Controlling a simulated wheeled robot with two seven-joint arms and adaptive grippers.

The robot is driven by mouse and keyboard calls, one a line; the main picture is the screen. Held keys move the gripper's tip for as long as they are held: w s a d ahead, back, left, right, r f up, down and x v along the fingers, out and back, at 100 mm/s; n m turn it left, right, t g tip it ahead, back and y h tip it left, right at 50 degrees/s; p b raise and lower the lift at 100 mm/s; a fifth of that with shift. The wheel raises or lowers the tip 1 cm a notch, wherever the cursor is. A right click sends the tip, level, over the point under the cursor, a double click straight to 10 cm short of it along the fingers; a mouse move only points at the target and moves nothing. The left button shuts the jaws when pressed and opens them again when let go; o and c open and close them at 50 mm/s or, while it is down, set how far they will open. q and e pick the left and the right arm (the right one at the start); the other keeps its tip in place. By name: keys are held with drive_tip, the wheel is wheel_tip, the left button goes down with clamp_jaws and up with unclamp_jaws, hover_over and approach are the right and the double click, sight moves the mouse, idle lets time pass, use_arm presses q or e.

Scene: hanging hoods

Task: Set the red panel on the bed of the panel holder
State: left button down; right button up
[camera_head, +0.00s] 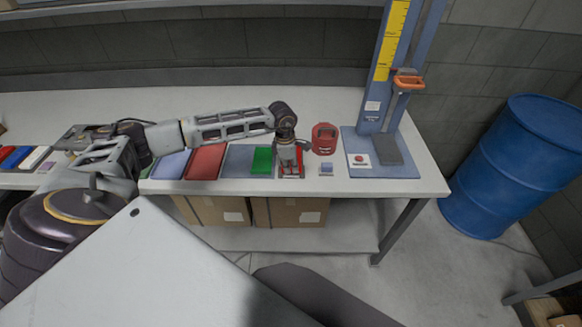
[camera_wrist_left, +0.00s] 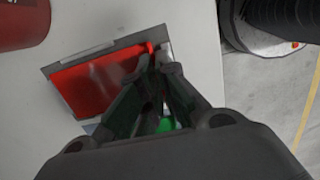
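The red panel (camera_wrist_left: 95,85) shows broad side up in the left wrist view, above a dark grey-edged base (camera_wrist_left: 80,53) that looks like the panel holder's bed. The panel sits askew to that base, and its near end looks raised. In the head view the red panel (camera_head: 300,160) is mostly covered by my left gripper (camera_head: 291,172), which points down over it. In the wrist view the left fingertips (camera_wrist_left: 158,66) come close together at the panel's right edge and appear shut on it. The exact contact is hidden. My right gripper is out of view.
A green panel (camera_head: 262,160) lies left of the gripper, with a flat red piece (camera_head: 206,162) farther left. A red canister (camera_head: 325,138) stands close on the right, before a blue stand (camera_head: 415,170).

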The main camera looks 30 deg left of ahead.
use_arm(q)
drive_tip(key=shift+f+b, duration=0.3)
drive_tip(key=shift+f, duration=0.05)
drive_tip(key=c, duration=1.6)
unclamp_jaws()
drive_tip(key=shift+o, duration=0.2)
wheel_tip(320, 180, up, 12)
drive_tip(key=a, duration=0.1)
drive_tip(key=shift+s, duration=0.45)
